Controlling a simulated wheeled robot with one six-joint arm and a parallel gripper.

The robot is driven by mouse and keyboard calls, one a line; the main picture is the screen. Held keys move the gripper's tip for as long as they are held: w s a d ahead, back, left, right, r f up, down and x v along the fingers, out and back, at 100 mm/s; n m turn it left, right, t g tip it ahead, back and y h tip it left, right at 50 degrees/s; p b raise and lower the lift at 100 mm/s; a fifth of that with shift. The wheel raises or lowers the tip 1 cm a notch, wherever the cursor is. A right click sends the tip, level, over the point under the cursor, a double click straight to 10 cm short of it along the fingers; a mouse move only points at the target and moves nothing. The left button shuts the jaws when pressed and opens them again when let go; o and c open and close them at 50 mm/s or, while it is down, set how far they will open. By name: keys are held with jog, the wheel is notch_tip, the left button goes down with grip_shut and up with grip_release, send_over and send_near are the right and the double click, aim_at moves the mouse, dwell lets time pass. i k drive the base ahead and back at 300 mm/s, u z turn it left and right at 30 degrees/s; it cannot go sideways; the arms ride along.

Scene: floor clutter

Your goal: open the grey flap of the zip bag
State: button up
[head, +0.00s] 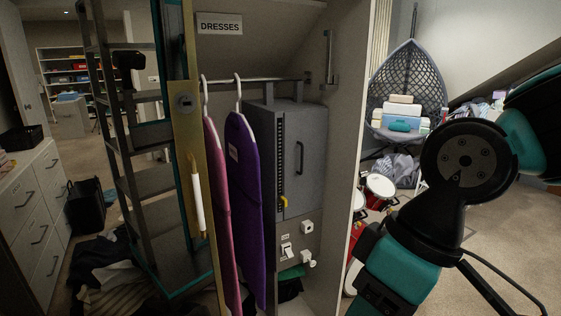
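A grey box-shaped zip bag (262,140) stands inside the open wardrobe, right of the hanging garments. Its grey flap (312,165) forms the front face and carries a dark vertical handle (299,156). The flap looks closed, lying flat against the body. A black toothed zip strip (280,155) runs down the flap's left edge, with a small yellow pull (282,201) near its lower end. My black and teal arm fills the right side, to the right of the wardrobe. My gripper is out of the picture, so its state does not show.
Pink (214,165) and purple (244,165) garments hang just left of the bag. A grey panel with white knobs (306,227) sits below it. The wardrobe's right wall (349,120) stands between bag and arm. Drums (380,186) and a loaded hanging chair (408,85) lie beyond.

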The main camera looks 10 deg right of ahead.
aim_at(305, 132)
jog(key=z, duration=0.45)
jog(key=i, duration=1)
jog(key=u, duration=0.55)
